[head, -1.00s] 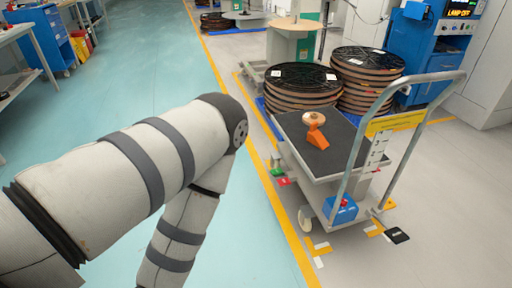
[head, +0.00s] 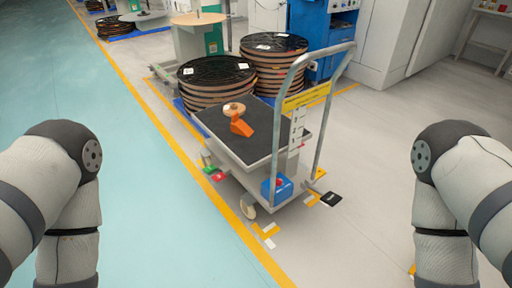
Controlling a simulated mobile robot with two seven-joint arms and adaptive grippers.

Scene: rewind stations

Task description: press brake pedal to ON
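The cart (head: 262,180) stands ahead of me on the grey floor, with a dark deck and a tall metal handle on its right. Small red (head: 218,177) and green (head: 207,167) parts sit low at its left side. A flat black pad (head: 331,199) with a small pale mark is low at its right side. I cannot tell for certain which of these is the brake pedal, or its position. Both my arms show at the left and right edges, bending downward. Both grippers are below the picture.
An orange tool (head: 241,126) and a small tan spool (head: 234,109) lie on the deck. A blue box with a red top (head: 277,188) is at the handle's foot. Large black reels (head: 217,72) stand behind the cart.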

